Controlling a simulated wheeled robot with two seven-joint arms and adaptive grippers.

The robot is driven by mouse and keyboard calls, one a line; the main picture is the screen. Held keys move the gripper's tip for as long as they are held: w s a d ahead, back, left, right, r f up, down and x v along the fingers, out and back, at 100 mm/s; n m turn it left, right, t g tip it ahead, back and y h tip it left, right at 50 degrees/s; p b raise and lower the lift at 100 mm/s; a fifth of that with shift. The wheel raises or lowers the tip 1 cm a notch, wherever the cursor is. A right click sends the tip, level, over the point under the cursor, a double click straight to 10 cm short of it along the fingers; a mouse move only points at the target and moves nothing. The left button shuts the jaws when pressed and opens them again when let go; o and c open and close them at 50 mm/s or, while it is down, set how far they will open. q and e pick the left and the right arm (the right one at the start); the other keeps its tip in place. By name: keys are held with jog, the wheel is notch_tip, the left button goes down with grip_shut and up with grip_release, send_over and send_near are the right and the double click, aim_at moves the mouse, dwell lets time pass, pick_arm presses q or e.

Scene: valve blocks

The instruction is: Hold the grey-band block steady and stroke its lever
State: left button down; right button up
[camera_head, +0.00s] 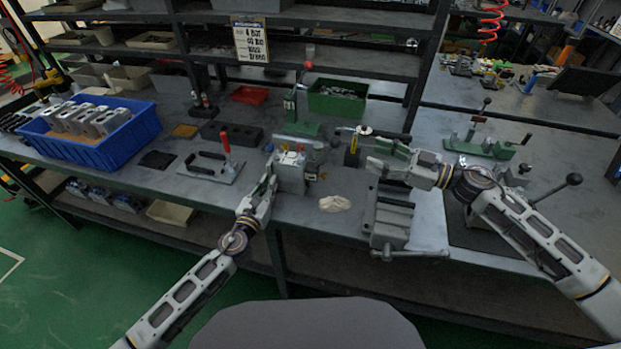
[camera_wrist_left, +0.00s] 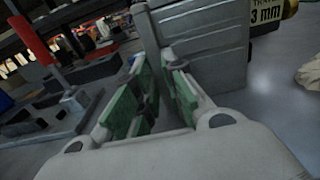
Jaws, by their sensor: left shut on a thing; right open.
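A grey valve block (camera_head: 291,174) stands on the bench near the middle, with small coloured parts on top. In the left wrist view the grey block (camera_wrist_left: 208,45) shows a ridged face and a label ending in "3 mm". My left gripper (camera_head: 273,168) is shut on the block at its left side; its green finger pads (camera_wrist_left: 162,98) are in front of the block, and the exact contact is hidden. My right gripper (camera_head: 383,154) is open, to the right of the block and apart from it. I cannot make out a grey band or the block's lever clearly.
A bench vise (camera_head: 390,218) stands below my right gripper. A cream lump (camera_head: 335,204) lies right of the block. A red-handled clamp (camera_head: 225,145) and a blue crate (camera_head: 137,130) are to the left. A black-handled tool (camera_head: 385,134) stands behind my right gripper.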

pick_arm(q)
jog(key=shift+d, duration=0.1)
jog(key=c, duration=1.4)
grip_release()
jog(key=shift+s, duration=0.1)
jog(key=shift+v, duration=5.9)
jog(key=shift+r, duration=0.15)
notch_tip(320, 180, up, 9)
jog(key=p, duration=0.9)
jog(key=shift+r+p, duration=0.45)
jog(key=shift+p, duration=0.1)
